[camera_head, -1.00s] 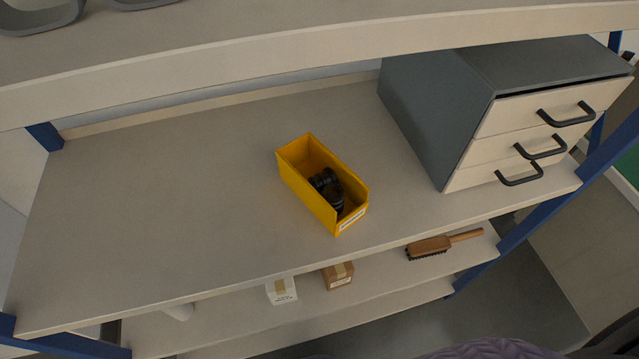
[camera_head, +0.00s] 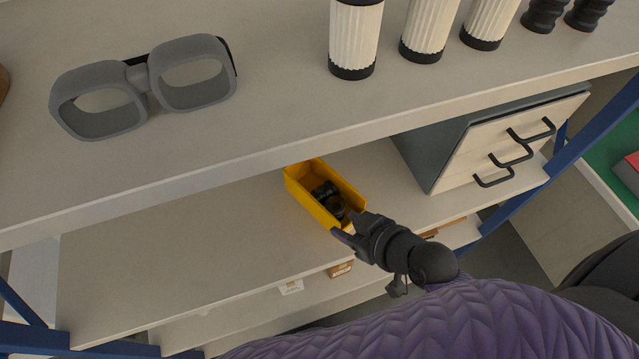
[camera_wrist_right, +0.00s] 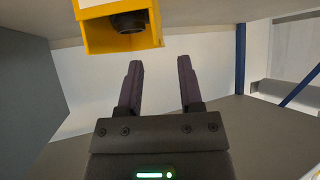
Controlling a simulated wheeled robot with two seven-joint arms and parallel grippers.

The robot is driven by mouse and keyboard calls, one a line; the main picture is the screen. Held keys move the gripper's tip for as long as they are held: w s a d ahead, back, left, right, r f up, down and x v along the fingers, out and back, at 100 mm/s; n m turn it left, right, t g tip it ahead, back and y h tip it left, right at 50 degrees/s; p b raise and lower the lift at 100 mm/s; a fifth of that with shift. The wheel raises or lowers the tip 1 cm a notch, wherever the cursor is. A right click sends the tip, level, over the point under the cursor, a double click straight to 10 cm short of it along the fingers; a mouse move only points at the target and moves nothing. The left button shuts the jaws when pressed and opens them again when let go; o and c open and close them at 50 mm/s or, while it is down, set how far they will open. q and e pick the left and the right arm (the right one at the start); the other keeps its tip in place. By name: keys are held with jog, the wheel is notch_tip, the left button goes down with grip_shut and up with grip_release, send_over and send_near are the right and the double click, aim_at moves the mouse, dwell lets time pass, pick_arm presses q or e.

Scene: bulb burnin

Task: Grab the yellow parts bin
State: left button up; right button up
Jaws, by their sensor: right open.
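The yellow parts bin (camera_head: 314,199) sits on the middle shelf in the head view, with black parts (camera_head: 328,195) inside it. In the right wrist view the bin (camera_wrist_right: 96,36) shows at the top, with a dark round part in its opening. My right gripper (camera_head: 346,226) is at the bin's near end in the head view. In the wrist view its two fingers (camera_wrist_right: 158,80) are apart with nothing between them, and the bin lies beyond and above the fingertips. Whether a finger touches the bin cannot be told. My left gripper is not in view.
A grey drawer cabinet (camera_head: 470,150) stands right of the bin. The upper shelf (camera_head: 270,110) overhangs it, carrying grey goggles (camera_head: 145,85) and several white ribbed cylinders (camera_head: 357,35). Small boxes (camera_head: 340,269) are on the lower shelf. The shelf left of the bin is clear.

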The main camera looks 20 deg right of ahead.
aim_at(313, 198)
jog(key=shift+w+r+t, duration=0.8)
jog(key=shift+w, duration=0.25)
jog(key=x, duration=0.3)
jog(key=b+x, duration=0.1)
jog(key=x, duration=0.2)
jog(key=b+x, duration=0.1)
jog(key=x, duration=0.2)
jog(key=shift+s+a+f, duration=0.15)
jog(key=shift+s+a, duration=0.15)
jog(key=shift+a, duration=0.05)
jog(key=shift+c, duration=0.4)
jog(key=c, duration=0.5)
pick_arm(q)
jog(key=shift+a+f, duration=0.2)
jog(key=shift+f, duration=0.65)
pick_arm(e)
grip_shut()
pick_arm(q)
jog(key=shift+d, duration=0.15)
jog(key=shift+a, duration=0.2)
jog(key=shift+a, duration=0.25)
